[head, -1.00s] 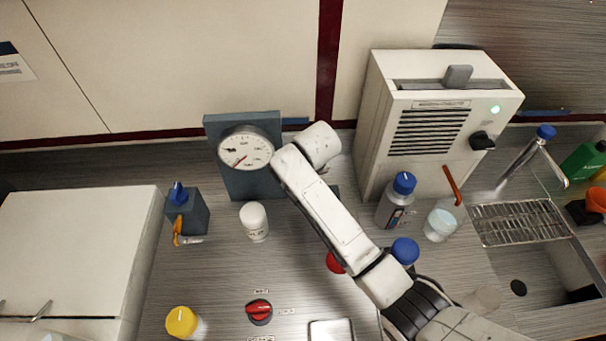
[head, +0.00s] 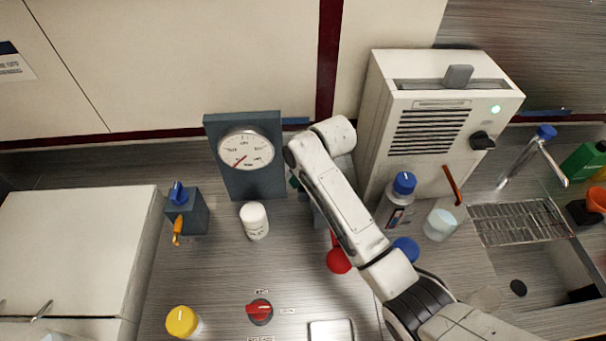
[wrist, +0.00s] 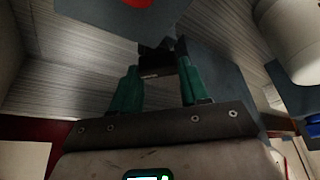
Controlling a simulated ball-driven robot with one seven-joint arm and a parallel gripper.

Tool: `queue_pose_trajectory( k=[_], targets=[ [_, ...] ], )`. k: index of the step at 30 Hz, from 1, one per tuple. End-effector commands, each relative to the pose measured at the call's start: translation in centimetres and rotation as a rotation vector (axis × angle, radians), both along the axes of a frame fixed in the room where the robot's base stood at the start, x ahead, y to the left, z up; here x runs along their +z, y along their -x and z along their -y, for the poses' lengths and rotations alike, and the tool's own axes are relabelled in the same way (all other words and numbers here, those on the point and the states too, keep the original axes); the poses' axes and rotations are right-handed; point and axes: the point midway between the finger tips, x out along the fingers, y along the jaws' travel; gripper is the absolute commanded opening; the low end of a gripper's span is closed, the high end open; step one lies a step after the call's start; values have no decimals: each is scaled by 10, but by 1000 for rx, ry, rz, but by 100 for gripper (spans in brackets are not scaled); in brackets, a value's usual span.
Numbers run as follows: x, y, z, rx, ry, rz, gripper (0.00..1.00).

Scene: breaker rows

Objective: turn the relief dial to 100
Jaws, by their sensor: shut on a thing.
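In the wrist view the green fingers of my gripper (wrist: 160,84) are closed around a dark knob (wrist: 158,58) beside a blue-grey block (wrist: 95,15). The knob may be the relief dial; no scale or number on it can be read. In the head view my arm hides most of the gripper, and only a bit of green finger (head: 295,183) shows beside the forearm. A blue-grey box (head: 320,217) is partly hidden behind the arm. The round white gauge (head: 246,150) on a blue-grey stand has a red needle pointing to the lower left.
A white bottle (head: 254,221) stands left of the arm. A white vented machine (head: 432,125) stands right. A red knob (head: 260,310) sits on the counter front, and a blue-knobbed box (head: 187,213) stands left.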

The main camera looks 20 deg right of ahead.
Motion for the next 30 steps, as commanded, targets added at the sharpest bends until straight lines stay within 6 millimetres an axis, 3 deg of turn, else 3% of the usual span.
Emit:
queue_pose_trajectory(
  k=[18,30],
  targets=[
    [1,-1,0,569,0,2,14],
    [1,0,-1,801,1,2,14]
  ],
)
